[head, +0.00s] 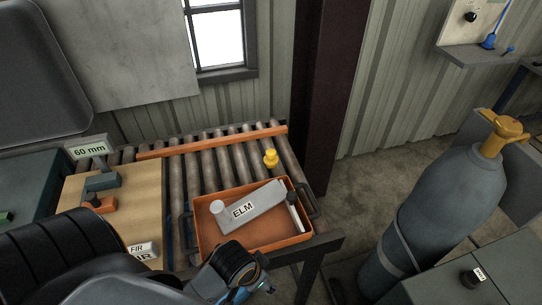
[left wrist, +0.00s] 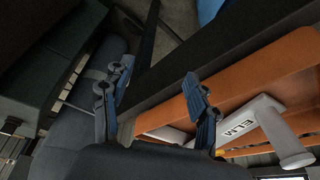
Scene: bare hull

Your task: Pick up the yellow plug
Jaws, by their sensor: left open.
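The yellow plug (head: 270,158) stands on the roller conveyor (head: 205,165), just behind the orange tray (head: 205,240). It does not show in the left wrist view. My left gripper (head: 248,288) is at the bottom of the head view, in front of the tray and well short of the plug. In the left wrist view the left gripper (left wrist: 155,85) has its two blue fingers spread apart with nothing between them. My right gripper is not in view.
An orange rail (head: 210,142) crosses behind the plug. A wooden board (head: 125,190) with blocks lies left. A dark post (head: 325,80) and a gas cylinder (head: 440,205) stand right.

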